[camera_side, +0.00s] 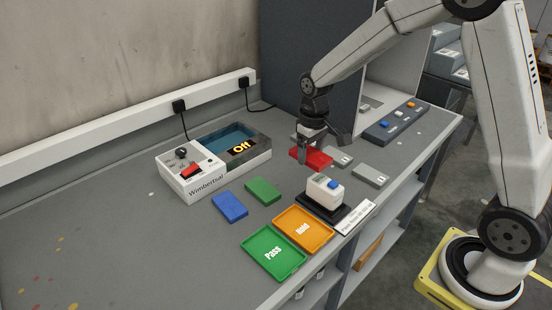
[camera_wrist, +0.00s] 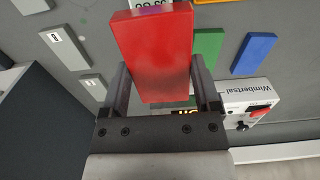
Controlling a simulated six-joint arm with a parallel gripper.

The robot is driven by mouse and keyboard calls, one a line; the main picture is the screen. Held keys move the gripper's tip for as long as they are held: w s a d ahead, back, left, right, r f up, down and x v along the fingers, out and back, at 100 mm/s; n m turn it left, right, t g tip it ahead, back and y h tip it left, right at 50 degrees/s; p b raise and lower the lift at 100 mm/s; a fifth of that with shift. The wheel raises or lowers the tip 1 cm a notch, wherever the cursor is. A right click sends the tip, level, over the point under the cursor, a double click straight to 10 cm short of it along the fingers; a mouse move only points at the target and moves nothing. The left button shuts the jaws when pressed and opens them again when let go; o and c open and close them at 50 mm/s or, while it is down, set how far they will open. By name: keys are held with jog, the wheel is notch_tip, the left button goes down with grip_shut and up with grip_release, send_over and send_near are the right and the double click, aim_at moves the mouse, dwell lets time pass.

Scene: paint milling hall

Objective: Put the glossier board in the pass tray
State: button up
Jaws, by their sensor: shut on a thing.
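My gripper (camera_side: 317,148) is shut on a red board (camera_side: 311,158), near the far right of the bench beside the grey plates. In the wrist view, the red board (camera_wrist: 152,50) sits between the two fingers and has a smooth sheen. Its height above the bench is hard to tell. A green board (camera_side: 262,191) and a blue board (camera_side: 230,206) lie flat, left of centre; both show in the wrist view, the green (camera_wrist: 208,47) partly hidden. The green pass tray (camera_side: 287,264), marked "Pass", lies empty at the front.
An orange tray (camera_side: 318,240) marked "Hold" adjoins the pass tray. Behind it stands a white device (camera_side: 325,192) with a blue button on a black base. Grey plates (camera_side: 371,175) lie right. The left bench is clear.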

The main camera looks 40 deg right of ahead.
aim_at(319, 162)
jog(key=d+r, duration=0.1)
jog(key=w+d+r, duration=0.1)
jog(key=shift+d, duration=0.35)
jog(key=shift+n, duration=0.5)
jog(key=shift+s+a+f, duration=0.35)
jog(key=shift+s+a, duration=0.25)
jog(key=shift+s, duration=0.15)
jog(key=shift+s+a+f, duration=0.35)
jog(key=shift+s+a, duration=0.3)
jog(key=shift+s, duration=0.1)
jog(key=shift+s+a+f, duration=0.35)
jog(key=shift+s+a, duration=0.25)
jog(key=shift+s, duration=0.15)
jog(key=w+f, duration=0.2)
jog(key=w, duration=0.2)
jog(key=w+f, duration=0.3)
jog(key=w, duration=0.1)
jog(key=w+d+f, duration=0.1)
jog(key=w+f, duration=0.2)
jog(key=w, duration=0.1)
jog(key=shift+w, duration=0.2)
jog(key=shift+w+f, duration=0.3)
